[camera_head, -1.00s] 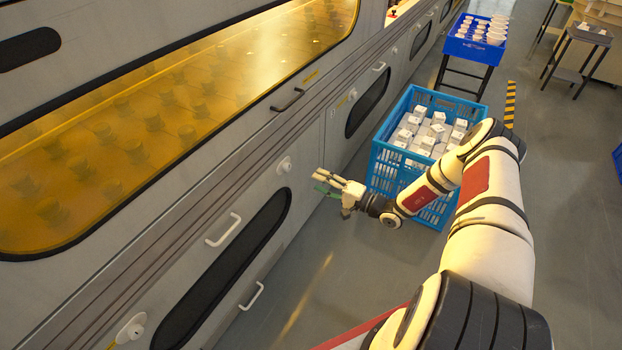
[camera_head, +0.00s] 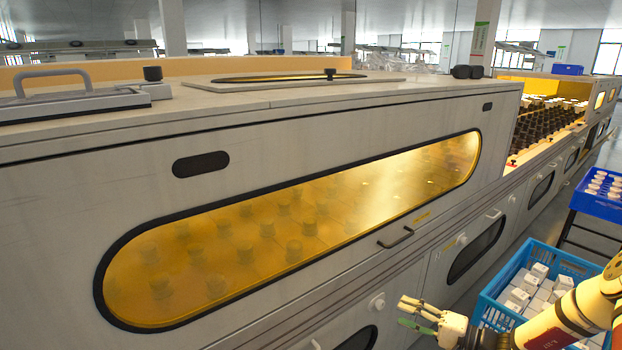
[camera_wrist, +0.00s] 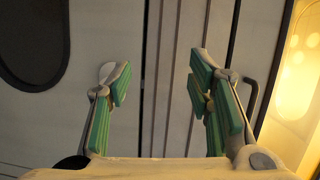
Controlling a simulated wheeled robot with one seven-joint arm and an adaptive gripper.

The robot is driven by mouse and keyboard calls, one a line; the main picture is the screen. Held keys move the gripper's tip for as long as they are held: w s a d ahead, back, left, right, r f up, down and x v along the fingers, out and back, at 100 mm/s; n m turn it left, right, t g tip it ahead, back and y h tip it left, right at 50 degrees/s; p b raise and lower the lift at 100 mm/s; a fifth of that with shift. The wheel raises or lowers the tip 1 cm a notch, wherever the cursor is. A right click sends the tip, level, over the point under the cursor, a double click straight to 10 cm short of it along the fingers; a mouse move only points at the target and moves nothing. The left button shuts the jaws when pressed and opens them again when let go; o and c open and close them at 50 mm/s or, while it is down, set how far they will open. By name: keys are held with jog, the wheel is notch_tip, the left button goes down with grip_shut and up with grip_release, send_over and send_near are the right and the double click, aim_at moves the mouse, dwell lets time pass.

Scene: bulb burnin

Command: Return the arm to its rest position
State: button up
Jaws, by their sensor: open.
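My gripper (camera_head: 420,315) is at the lower right of the head view, in front of the grey machine's lower side panels. It is open, with nothing between its fingers. In the wrist view, my gripper (camera_wrist: 155,95) shows two green-padded fingers spread apart, facing the machine's grey panel (camera_wrist: 172,60). My arm (camera_head: 570,315) reaches in from the right edge of the head view, in front of the blue crate. The rest of the arm is out of the picture.
The long grey machine (camera_head: 330,115) with a yellow window (camera_head: 300,230) fills the left and middle. A blue crate (camera_head: 490,297) of white boxes stands beside my gripper. A blue tray (camera_head: 598,206) of white items sits on a stand farther back. Grey floor shows at the right.

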jog(key=s+a+r+n+g+h, duration=0.2)
jog(key=s+a+r+n+g, duration=0.3)
jog(key=s+r, duration=0.55)
jog(key=s+a+r+n+g+h, duration=0.25)
jog(key=s+a+r+g, duration=0.45)
jog(key=r, duration=0.6)
jog(key=s+d+r+t+h, duration=0.1)
jog(key=s+d+r+h, duration=0.15)
jog(key=s, duration=0.55)
jog(key=s+d+r+m+t+h, duration=0.1)
jog(key=s+r+h, duration=0.25)
jog(key=s, duration=0.55)
jog(key=s+d+r+t+h, duration=0.15)
jog(key=s+h, duration=0.25)
jog(key=s, duration=0.4)
notch_tip(320, 180, up, 23)
jog(key=t+p, duration=0.2)
jog(key=p, duration=1.8)
jog(key=shift+a+p, duration=0.2)
jog(key=shift+p, duration=0.2)
jog(key=shift+t+y, duration=0.25)
